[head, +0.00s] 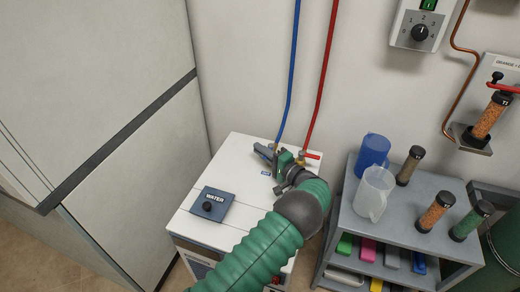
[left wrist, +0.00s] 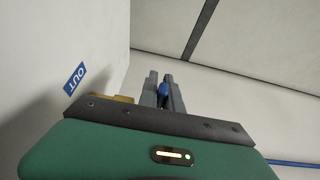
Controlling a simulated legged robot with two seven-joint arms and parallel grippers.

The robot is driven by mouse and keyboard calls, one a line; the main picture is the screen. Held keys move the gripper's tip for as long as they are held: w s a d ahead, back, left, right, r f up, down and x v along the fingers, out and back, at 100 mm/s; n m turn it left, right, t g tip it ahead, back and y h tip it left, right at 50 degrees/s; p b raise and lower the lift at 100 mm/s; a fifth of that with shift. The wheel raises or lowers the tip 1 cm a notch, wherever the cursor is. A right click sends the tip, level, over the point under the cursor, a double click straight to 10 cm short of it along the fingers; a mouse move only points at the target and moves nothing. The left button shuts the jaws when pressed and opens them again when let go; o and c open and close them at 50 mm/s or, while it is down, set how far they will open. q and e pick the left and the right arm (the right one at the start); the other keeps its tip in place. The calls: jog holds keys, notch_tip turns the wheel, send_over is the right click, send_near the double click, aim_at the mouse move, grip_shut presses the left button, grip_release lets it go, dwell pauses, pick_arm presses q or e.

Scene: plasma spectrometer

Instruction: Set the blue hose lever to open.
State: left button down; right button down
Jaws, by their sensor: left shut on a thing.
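My left gripper (head: 264,151) reaches over the white cabinet to the foot of the blue hose (head: 293,65). In the left wrist view, its two grey fingers (left wrist: 162,92) are shut on a small blue piece, the blue hose lever (left wrist: 163,89). Most of the lever is hidden by the fingers and the gripper body. In the head view the gripper covers the blue hose's valve, so the lever's angle is hard to tell. A brass fitting (left wrist: 123,98) shows beside the fingers. My right gripper is not in view.
A red hose (head: 326,75) ends at a valve with a red lever (head: 312,156), close right of my gripper. A WATER panel (head: 212,204) with a black knob lies on the white cabinet (head: 243,147). A grey cart (head: 400,215) with jugs and vials stands to the right.

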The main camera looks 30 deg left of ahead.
pick_arm(q)
jog(key=shift+d+f+n+g, duration=0.2)
jog(key=shift+n+g, duration=0.2)
jog(key=shift+g, duration=0.2)
jog(key=c, duration=1.5)
grip_release()
jog(key=shift+w, duration=0.1)
jog(key=shift+a+r, duration=0.1)
jog(key=shift+d, duration=0.4)
jog(key=d, duration=0.3)
jog(key=s+d+p, duration=0.1)
jog(key=d, duration=0.3)
jog(key=d+p, duration=0.1)
jog(key=d, duration=0.3)
jog(key=shift+s+d, duration=0.1)
jog(key=shift+s, duration=0.3)
